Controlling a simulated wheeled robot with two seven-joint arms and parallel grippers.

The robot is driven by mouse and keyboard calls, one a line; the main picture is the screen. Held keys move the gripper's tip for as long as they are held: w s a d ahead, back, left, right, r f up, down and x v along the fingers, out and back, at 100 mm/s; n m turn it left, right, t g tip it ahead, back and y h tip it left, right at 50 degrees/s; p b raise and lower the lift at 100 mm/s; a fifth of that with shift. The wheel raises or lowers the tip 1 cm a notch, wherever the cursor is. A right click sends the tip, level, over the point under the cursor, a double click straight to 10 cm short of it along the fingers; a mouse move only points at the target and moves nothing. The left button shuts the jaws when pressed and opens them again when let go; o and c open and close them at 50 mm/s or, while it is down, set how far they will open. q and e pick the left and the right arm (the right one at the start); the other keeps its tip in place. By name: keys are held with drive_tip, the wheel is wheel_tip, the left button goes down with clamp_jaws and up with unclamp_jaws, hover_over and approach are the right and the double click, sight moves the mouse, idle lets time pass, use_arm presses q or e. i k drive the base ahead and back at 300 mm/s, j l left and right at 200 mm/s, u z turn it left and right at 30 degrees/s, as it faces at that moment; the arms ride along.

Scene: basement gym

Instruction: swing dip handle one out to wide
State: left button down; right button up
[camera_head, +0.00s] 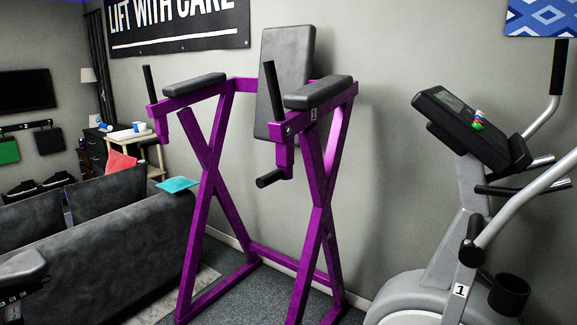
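A purple dip station (212,190) with black pads stands against the grey wall in the middle of the head view. A black lower dip handle (269,179) hangs on a purple bracket under its right armrest (318,92) and points left towards me. Another black lower handle (150,141) shows under the left armrest (194,85), partly lost against the background. Neither of my grippers is in view.
An exercise machine (440,270) labelled 1 stands close on the right, with a small coloured object (478,120) on its console. A dark sofa (110,235) with a teal cloth (176,185) stands on the left. Dark floor (245,300) is clear between the station's legs.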

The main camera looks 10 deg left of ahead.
sight(281, 172)
drive_tip(key=i+l, duration=0.15)
drive_tip(key=i, duration=0.3)
drive_tip(key=i+l+z, duration=0.1)
drive_tip(key=i, duration=0.3)
drive_tip(key=l, duration=0.1)
